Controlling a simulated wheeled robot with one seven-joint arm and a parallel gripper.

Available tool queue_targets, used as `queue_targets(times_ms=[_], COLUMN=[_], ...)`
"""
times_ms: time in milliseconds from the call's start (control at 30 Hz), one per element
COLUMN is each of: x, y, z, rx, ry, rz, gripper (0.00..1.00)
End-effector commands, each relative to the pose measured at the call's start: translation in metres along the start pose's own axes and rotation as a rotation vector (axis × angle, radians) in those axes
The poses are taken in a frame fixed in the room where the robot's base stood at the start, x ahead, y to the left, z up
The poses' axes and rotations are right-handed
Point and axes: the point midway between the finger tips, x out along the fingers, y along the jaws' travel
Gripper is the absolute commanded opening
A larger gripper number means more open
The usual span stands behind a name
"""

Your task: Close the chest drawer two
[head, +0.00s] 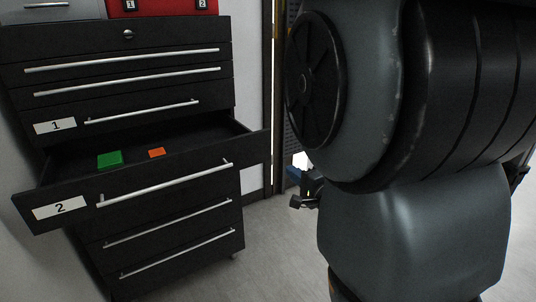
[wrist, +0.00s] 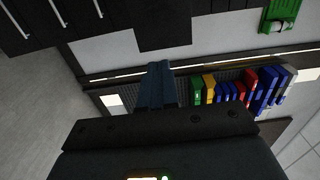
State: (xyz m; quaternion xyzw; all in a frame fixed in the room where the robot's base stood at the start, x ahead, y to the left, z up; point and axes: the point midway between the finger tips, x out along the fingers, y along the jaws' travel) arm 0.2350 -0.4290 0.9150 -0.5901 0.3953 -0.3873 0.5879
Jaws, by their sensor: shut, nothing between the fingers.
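A black tool chest stands at the left in the head view. Its drawer two (head: 140,187), marked with a white label "2" and fitted with a long silver handle (head: 165,183), is pulled out. A green block (head: 109,159) and an orange block (head: 156,153) lie inside it. Drawer one (head: 140,118), above it, is shut. My gripper shows partly behind my arm in the head view, to the right of the drawer and apart from it. In the wrist view my gripper's blue fingers (wrist: 157,85) are together with nothing between them.
A red case (head: 160,7) and a grey case (head: 50,12) sit on the chest. Floor (head: 270,235) is free right of the chest. The wrist view shows a rack of coloured bins (wrist: 235,88) and, at upper left, dark fronts with silver handles (wrist: 58,12).

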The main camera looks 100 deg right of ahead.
Motion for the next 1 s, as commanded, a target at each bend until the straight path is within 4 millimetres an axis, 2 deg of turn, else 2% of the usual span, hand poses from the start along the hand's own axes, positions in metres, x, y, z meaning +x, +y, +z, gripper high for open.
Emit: queue_targets(times_ms=[167,700,900,1000], x=[0.009,0.108,0.131,0.136], y=[-0.004,-0.006,-0.004,-0.004], z=[-0.005,-0.005,-0.005,-0.005], rx=[0.013,0.010,0.009,0.009], ry=[0.006,0.005,0.006,0.006], rz=[-0.011,-0.009,-0.008,-0.008], gripper=[0.00,0.00,0.00,0.00])
